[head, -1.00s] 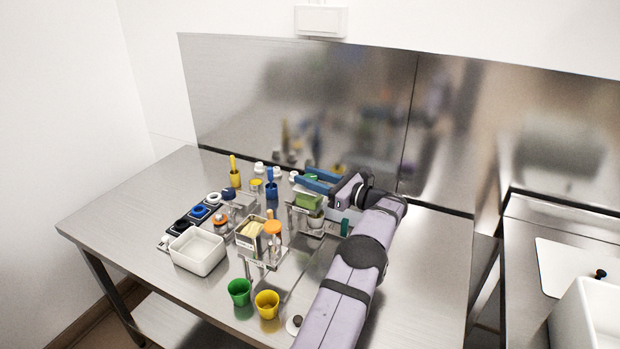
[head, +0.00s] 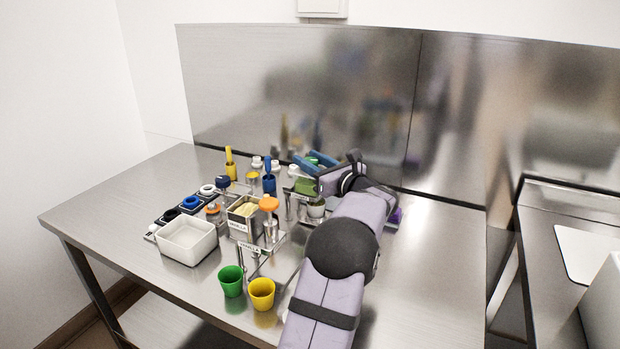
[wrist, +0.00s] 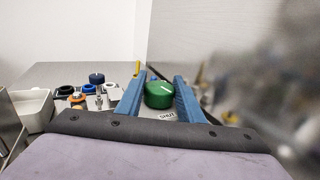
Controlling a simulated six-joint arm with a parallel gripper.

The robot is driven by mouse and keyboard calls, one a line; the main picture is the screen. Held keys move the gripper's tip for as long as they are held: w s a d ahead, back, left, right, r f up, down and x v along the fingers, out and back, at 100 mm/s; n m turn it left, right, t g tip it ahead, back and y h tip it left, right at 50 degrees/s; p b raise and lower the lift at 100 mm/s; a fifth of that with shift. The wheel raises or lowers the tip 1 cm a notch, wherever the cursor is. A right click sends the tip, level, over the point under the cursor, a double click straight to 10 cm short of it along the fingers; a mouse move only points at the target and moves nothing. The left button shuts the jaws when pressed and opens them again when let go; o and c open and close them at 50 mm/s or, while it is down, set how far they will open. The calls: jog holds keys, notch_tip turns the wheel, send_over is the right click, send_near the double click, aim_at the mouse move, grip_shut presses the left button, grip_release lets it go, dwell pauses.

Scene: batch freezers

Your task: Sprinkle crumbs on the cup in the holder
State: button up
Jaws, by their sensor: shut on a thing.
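My gripper (head: 316,160) is at the back of the table. In the wrist view its blue fingers are shut on a round green-capped container (wrist: 158,95), whose body below the cap is mostly hidden. The green cap shows only in part between the fingers in the head view. A small pale cup (head: 316,209) sits in a clear stand in front of my gripper, beside my forearm. The cup's contents cannot be made out, and my gripper is behind it, apart from it. I cannot tell whether this is the cup in the holder.
A green block-like item (head: 307,187) is just behind the pale cup. A metal bin (head: 243,228) and an orange-capped bottle (head: 269,205) stand to the left, with a white tub (head: 187,241) further left. Green (head: 231,281) and yellow (head: 262,294) cups stand at the front.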

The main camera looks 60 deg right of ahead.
jog(key=shift+f+m+g+h+b, duration=0.15)
jog(key=shift+m+g+h+b, duration=0.65)
jog(key=shift+b, duration=1.1)
jog(key=shift+f+m+g+h+b, duration=0.1)
jog(key=shift+m+g+h+b, duration=0.4)
jog(key=shift+h+b, duration=0.95)
jog(key=shift+y+b, duration=0.35)
jog(key=shift+b, duration=0.4)
jog(key=shift+r+m+g+h+b, duration=0.3)
jog(key=shift+m+g+h+b, duration=0.1)
jog(key=shift+m+h+b, duration=0.15)
jog(key=o, duration=1.1)
jog(key=shift+c, duration=0.2)
jog(key=b+v, duration=0.1)
jog(key=v, duration=0.6)
jog(key=shift+s, duration=0.15)
jog(key=shift+a, duration=0.1)
